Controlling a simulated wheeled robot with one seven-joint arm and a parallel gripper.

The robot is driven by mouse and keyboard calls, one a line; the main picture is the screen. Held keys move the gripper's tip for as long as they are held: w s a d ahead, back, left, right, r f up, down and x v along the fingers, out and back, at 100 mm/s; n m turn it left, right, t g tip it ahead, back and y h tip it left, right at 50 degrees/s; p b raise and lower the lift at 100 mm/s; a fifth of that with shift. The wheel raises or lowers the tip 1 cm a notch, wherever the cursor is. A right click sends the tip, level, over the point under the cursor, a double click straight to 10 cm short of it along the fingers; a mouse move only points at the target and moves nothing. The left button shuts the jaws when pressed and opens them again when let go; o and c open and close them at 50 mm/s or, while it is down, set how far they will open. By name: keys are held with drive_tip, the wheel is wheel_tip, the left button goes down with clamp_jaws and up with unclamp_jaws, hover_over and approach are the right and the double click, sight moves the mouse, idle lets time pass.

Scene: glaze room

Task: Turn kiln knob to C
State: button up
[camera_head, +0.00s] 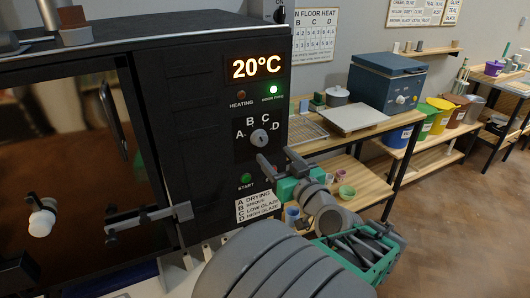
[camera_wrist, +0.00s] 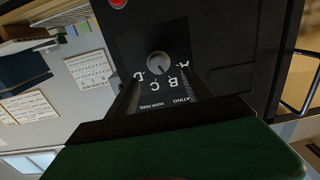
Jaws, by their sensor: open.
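The kiln knob (camera_head: 259,137) is a small round grey knob on the kiln's black front panel (camera_head: 215,120), with the letters A, B, C and D in an arc above it. In the wrist view the knob (camera_wrist: 159,64) shows upside down, its letters below it. Which letter it points to is too small to tell. My gripper (camera_head: 279,160) is open just in front of the panel, below and right of the knob in the head view. In the wrist view its two fingers (camera_wrist: 160,90) reach toward the panel on either side of the lettering, apart from the knob.
The kiln display (camera_head: 256,67) reads 20°C; a green light (camera_head: 273,90) is lit below it. A green START button (camera_head: 246,181) and a letter legend (camera_head: 257,206) sit under the knob. A metal latch (camera_head: 150,217) sticks out at left. Wooden shelves (camera_head: 350,137) stand at right; floor there is clear.

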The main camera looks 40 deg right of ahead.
sight(262, 140)
drive_tip(key=p+x, duration=0.2)
drive_tip(key=x, duration=0.5)
drive_tip(key=shift+w+d+r, duration=0.1)
drive_tip(key=shift+w+d, duration=0.15)
drive_tip(key=shift+w, duration=0.05)
drive_tip(key=shift+c, duration=0.5)
clamp_jaws()
